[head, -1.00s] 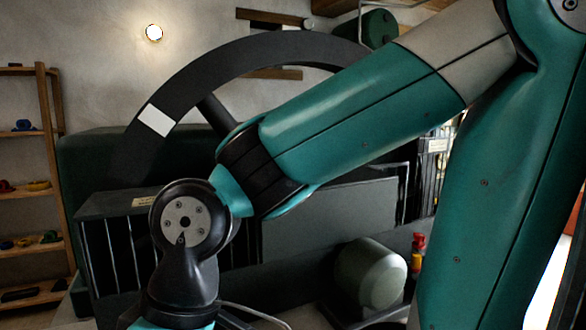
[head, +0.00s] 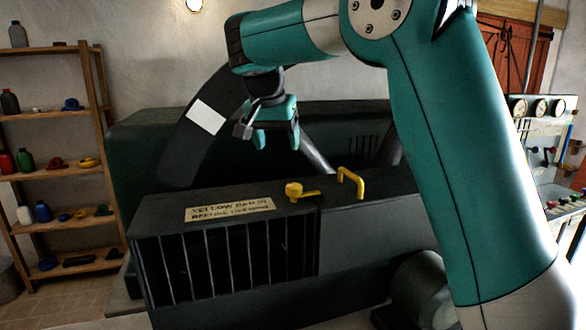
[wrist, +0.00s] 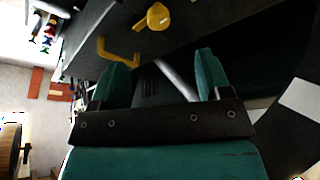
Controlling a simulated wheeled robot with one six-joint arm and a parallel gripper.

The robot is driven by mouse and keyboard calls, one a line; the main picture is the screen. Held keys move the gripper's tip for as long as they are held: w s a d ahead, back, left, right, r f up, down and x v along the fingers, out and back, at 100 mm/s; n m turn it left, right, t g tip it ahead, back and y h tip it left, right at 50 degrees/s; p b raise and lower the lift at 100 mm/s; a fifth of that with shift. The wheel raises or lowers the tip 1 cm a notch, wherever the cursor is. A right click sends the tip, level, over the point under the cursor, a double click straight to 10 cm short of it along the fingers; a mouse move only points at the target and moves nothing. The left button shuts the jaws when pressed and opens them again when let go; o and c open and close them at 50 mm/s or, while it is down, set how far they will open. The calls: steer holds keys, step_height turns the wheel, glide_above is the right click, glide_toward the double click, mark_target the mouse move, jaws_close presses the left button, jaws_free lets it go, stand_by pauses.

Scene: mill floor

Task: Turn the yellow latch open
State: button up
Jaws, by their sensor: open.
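The yellow latch (head: 300,191) sits on top of the dark machine housing (head: 340,216). It has a round knob with a short arm pointing right. It also shows in the wrist view (wrist: 155,17), near the top. Just right of it in the head view stands a yellow handle (head: 350,180), which also shows in the wrist view (wrist: 118,52). My gripper (head: 275,140) hangs above and behind the latch, fingers pointing down, apart from it. In the wrist view its two teal fingers (wrist: 162,80) are spread with nothing between them.
A large dark wheel with a white patch (head: 207,117) stands behind. Shelves (head: 50,175) are at left, a gauge panel (head: 545,130) at right.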

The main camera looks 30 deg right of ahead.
steer(key=w+d+r+m, duration=0.1)
steer(key=d+r+m, duration=0.1)
glide_toward(293, 186)
steer(key=x, duration=1)
steer(key=shift+d, duration=0.1)
steer(key=c, duration=0.9)
